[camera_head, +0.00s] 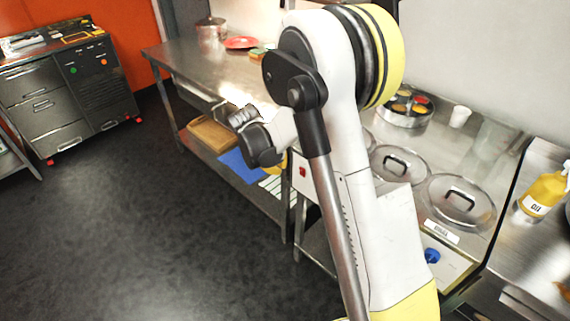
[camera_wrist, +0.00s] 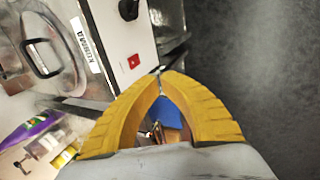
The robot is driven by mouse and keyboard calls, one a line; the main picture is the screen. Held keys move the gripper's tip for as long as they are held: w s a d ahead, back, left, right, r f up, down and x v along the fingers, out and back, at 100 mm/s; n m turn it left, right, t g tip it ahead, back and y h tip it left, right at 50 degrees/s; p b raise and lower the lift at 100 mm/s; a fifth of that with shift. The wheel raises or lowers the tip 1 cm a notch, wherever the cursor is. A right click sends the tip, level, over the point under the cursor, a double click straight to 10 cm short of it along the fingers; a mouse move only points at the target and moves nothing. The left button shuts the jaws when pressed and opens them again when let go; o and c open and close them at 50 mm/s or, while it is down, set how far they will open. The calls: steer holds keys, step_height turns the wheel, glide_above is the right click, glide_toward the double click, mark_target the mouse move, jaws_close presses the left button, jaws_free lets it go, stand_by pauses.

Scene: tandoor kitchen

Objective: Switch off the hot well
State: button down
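The hot well is a steel counter unit with round lidded pots (camera_head: 462,202) and a white front panel (camera_head: 450,268). A red switch (camera_head: 302,171) sits at the panel's left end; it also shows in the wrist view (camera_wrist: 133,61). A blue knob (camera_head: 432,255) is on the panel's right part. A dark knob (camera_wrist: 128,9) shows beside the red switch in the wrist view. My gripper (camera_wrist: 160,77) has its yellow fingertips together, with nothing held, just off the panel near the switch. In the head view my wrist mostly hides it.
A steel table (camera_head: 190,68) stands beyond, with a wooden board (camera_head: 212,133) and blue board (camera_head: 241,165) on its lower shelf. A spice tin (camera_head: 405,108), white cup (camera_head: 460,116) and oil bottle (camera_head: 544,192) stand on the right counters. The dark floor at left is clear.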

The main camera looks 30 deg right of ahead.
mark_target(302, 172)
steer(key=shift+s, duration=0.15)
steer(key=w+d+f+b, duration=0.1)
steer(key=d+f, duration=0.1)
steer(key=f, duration=0.1)
steer(key=w+d+f+b, duration=0.1)
steer(key=d+f+b, duration=0.1)
steer(key=d, duration=0.1)
steer(key=w+d+f+b, duration=0.1)
steer(key=d+f+b, duration=0.1)
steer(key=f, duration=0.1)
steer(key=shift+d+f, duration=0.3)
steer(key=shift+d, duration=0.05)
steer(key=shift+w+d+r, duration=0.1)
steer(key=shift+d+r, duration=0.05)
steer(key=shift+d, duration=0.3)
steer(key=shift+r, duration=0.2)
